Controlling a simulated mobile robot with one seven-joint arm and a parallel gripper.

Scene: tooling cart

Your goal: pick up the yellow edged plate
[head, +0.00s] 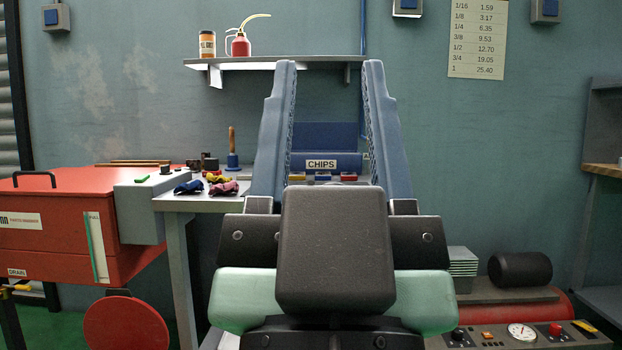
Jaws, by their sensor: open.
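My gripper (329,70) fills the middle of the head view, its two blue fingers pointing up and away from me. The fingers stand wide apart with nothing held between them. I cannot make out a yellow edged plate for certain; the gripper hides much of the middle of the scene. Small yellow and red pieces (217,178) lie on the grey table at the left, too small to identify. Small red, blue and yellow pieces (322,177) also show between the fingers, in front of a blue bin labelled CHIPS (322,161).
The grey table (205,202) at left also bears blue and pink cloths (224,188) and a wooden-handled blue tool (232,155). A red machine (60,235) adjoins it. A wall shelf (250,64) holds a red oil can (241,46). A gauge panel (490,335) is lower right.

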